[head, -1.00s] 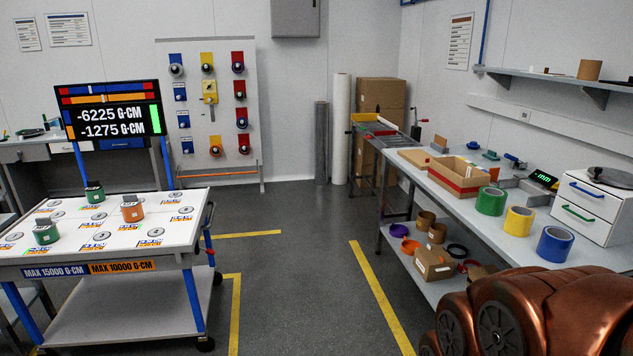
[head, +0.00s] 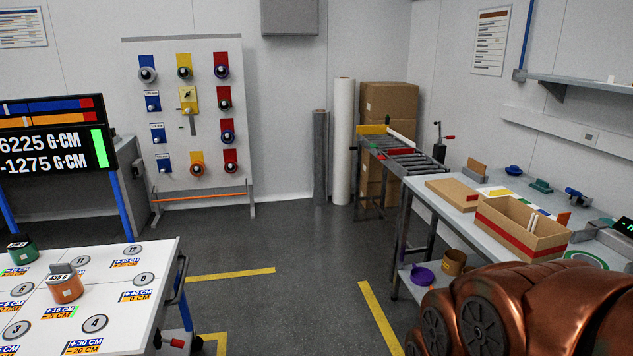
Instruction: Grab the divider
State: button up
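I cannot tell for sure which thing is the divider. An open cardboard box (head: 519,235) with a red stripe stands on the right workbench (head: 452,212), with thin light and coloured pieces showing at its top. A flat cardboard piece (head: 452,194) with a red end lies beside the box to the left. A small upright brown piece (head: 476,168) stands behind it. My gripper is not in view. Only copper-coloured links of my arm show at the lower right, covering the near part of the bench.
A weighing cart (head: 90,290) with numbered spots and an orange weight (head: 64,285) stands at the left. A roller conveyor (head: 402,158) adjoins the bench's far end. A knob panel (head: 190,120) stands at the back. The grey floor between cart and bench is clear.

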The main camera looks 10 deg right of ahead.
aim_at(476, 166)
jog(key=z, duration=0.15)
jog(key=i, duration=1.75)
jog(key=z, duration=0.7)
jog(key=i, duration=2.3)
jog(key=z, duration=0.4)
